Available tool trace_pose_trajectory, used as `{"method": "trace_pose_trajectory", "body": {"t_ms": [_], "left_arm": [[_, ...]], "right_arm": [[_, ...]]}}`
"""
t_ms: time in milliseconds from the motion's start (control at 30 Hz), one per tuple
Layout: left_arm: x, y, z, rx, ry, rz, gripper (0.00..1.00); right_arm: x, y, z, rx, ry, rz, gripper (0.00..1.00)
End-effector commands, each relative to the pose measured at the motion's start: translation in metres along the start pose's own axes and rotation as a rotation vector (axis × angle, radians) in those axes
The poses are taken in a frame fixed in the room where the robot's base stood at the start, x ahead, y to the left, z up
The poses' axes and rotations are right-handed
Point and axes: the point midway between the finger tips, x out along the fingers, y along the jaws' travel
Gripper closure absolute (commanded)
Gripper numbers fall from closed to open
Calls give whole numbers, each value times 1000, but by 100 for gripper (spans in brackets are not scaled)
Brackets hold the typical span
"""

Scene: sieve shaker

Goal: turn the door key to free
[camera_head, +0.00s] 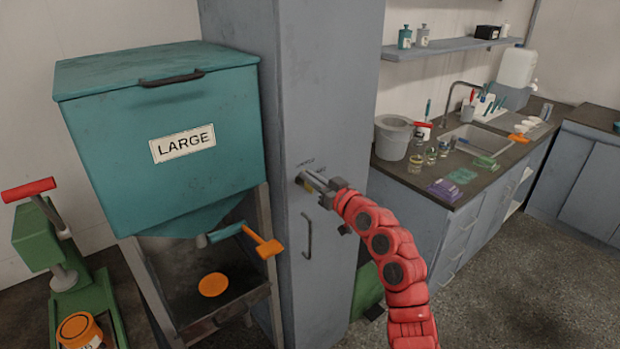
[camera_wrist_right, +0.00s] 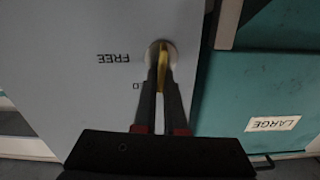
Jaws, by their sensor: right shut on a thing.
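The door key (camera_wrist_right: 162,68) is yellow and sits in a round lock plate (camera_wrist_right: 152,54) on the grey cabinet door. My right gripper (camera_wrist_right: 163,85) is shut on the key, its two dark fingers on either side of it. The word FREE (camera_wrist_right: 113,58) is printed on the door beside the lock; the picture is upside down there. In the head view my right gripper (camera_head: 305,180) reaches the tall grey cabinet (camera_head: 325,90) above its door handle (camera_head: 307,235). The fingers hide the key in that view. My left gripper is not in view.
A teal bin labelled LARGE (camera_head: 160,100) stands close left of the cabinet, with an orange-handled lever (camera_head: 262,243) below it. A counter with a sink (camera_head: 470,138) and a grey bucket (camera_head: 392,138) is at the right. Open floor lies in front.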

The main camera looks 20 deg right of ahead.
Motion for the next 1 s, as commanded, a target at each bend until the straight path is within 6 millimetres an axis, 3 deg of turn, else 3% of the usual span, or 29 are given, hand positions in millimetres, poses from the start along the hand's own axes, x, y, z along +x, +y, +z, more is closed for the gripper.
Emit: {"method": "trace_pose_trajectory", "body": {"t_ms": [467,1000], "left_arm": [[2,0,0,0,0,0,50],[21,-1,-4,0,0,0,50]], "right_arm": [[-1,10,1,416,0,2,100],[0,18,7,931,0,3,100]]}}
